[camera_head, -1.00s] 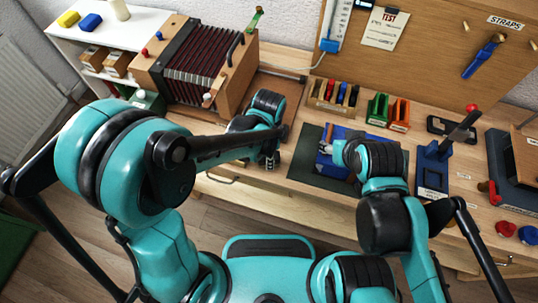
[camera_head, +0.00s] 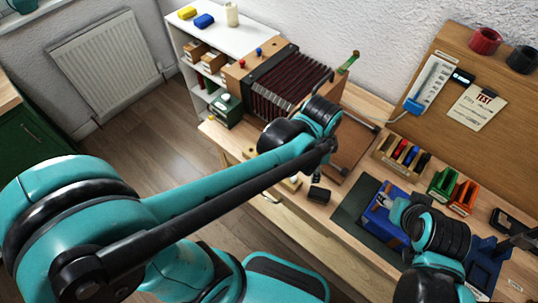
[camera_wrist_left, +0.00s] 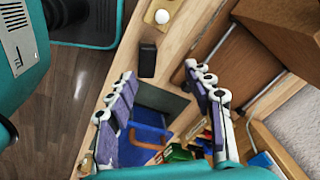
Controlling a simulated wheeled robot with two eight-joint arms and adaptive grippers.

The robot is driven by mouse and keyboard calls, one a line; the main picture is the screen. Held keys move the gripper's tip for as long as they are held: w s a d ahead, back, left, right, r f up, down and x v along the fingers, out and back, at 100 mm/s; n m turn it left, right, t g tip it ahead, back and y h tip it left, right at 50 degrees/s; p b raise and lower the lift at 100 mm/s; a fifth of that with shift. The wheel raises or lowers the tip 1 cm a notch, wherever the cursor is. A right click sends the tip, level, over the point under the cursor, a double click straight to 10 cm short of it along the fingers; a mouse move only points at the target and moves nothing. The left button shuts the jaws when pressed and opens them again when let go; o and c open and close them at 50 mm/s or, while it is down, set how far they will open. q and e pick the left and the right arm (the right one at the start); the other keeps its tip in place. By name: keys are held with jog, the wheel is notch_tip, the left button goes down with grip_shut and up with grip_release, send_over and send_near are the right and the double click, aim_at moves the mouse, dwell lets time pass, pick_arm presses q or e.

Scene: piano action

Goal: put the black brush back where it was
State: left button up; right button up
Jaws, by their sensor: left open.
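A small black block (camera_head: 319,195), which may be the black brush, lies on the front of the bench, left of the dark green mat (camera_head: 350,210). It also shows in the left wrist view (camera_wrist_left: 147,60), upper middle, apart from my fingers. My left gripper (camera_wrist_left: 160,72) is open with nothing between its fingers; in the head view its arm reaches over the bench beside the bellows and the gripper is mostly hidden behind the wrist. My right gripper (camera_head: 391,205) is over the blue piece (camera_head: 378,222) on the mat; its jaws are not clear.
A wooden bellows unit (camera_head: 285,82) stands behind my left wrist. A rack of coloured-handled tools (camera_head: 402,153), a green holder (camera_head: 443,182) and an orange holder (camera_head: 463,196) stand at the back right. A white knob (camera_wrist_left: 162,16) is near the black block.

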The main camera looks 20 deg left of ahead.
pick_arm(q)
jog(key=s+a+r+n+t, duration=0.2)
jog(key=a+n, duration=0.4)
jog(key=s+a+r+n+t, duration=0.3)
jog(key=a+n, duration=0.4)
jog(key=shift+a+t+y, duration=0.2)
jog(key=shift+t+y, duration=0.1)
jog(key=shift+s+f, duration=0.1)
jog(key=shift+f, duration=0.05)
jog(key=shift+f+b, duration=0.8)
jog(key=shift+b, duration=0.1)
